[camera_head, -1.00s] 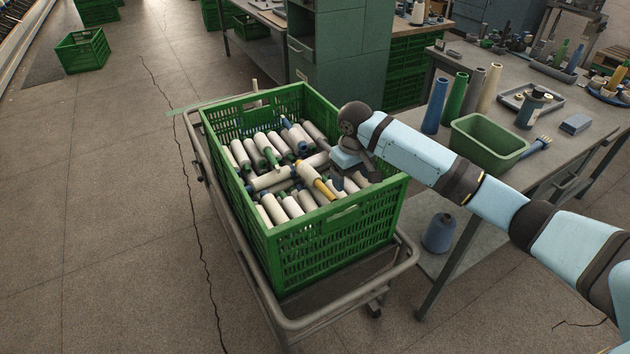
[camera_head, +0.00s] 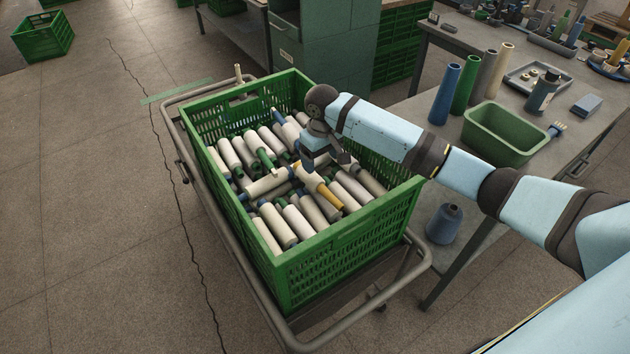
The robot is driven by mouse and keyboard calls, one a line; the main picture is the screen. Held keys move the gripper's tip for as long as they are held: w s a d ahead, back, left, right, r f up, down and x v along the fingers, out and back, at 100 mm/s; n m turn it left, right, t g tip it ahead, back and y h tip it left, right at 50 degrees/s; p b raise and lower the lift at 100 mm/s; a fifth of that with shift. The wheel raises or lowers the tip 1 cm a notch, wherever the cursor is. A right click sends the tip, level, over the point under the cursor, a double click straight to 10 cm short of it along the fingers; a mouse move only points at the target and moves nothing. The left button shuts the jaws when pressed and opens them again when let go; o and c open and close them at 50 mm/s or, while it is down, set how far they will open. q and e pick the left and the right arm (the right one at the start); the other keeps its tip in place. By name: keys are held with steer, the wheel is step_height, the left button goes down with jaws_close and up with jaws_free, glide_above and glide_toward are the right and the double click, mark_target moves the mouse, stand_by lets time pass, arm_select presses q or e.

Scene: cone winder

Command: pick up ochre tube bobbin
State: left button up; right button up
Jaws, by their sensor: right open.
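The ochre tube bobbin (camera_head: 331,196) lies on top of the pile in the green crate (camera_head: 350,232), slanting down to the right. Its ochre tube end shows at the lower right, and its pale wound part runs up towards my gripper. My right gripper (camera_head: 325,164) is open, pointing down over the pile, just above the upper end of this bobbin. My left gripper is not in view.
Several pale bobbins with green, blue and grey tubes (camera_head: 258,150) crowd the crate. The crate stands on a metal trolley (camera_head: 178,150). To the right, a workbench (camera_head: 440,50) holds upright cones and a green bin (camera_head: 505,140). A blue cone (camera_head: 443,224) stands below.

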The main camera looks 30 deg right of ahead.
mark_target(322, 183)
step_height(322, 183, down, 5)
steer(key=shift+f, duration=0.15)
steer(key=shift+s+a+f+b, duration=0.15)
steer(key=shift+s+f, duration=0.1)
steer(key=shift+f, duration=1.1)
steer(key=shift+s+d+f+b, duration=0.1)
steer(key=shift+s+f+b, duration=0.1)
steer(key=shift+f, duration=1.1)
steer(key=c, duration=1)
